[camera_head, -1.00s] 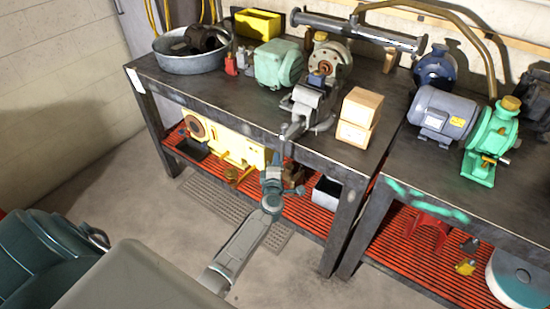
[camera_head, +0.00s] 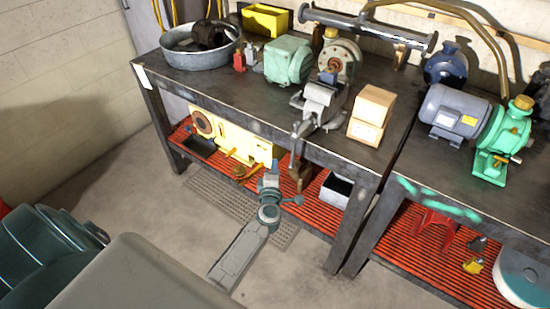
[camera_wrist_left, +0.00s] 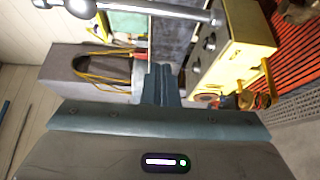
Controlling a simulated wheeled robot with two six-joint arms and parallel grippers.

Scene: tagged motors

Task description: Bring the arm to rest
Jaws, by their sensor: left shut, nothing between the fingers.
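My left gripper (camera_head: 269,183) hangs in front of the left workbench (camera_head: 250,124), below its top edge and before the lower shelf. It is shut and empty. In the left wrist view its closed blue-grey fingers (camera_wrist_left: 161,84) show in the middle, with nothing between them. The left forearm (camera_head: 240,255) reaches up from the bottom of the head view. My right gripper is in neither view.
A vise (camera_head: 322,101) with a handle overhangs the bench edge above the gripper. A yellow machine (camera_head: 240,140) and an open box (camera_head: 337,190) are on the red lower shelf. The concrete floor (camera_head: 130,185) left of the arm is clear.

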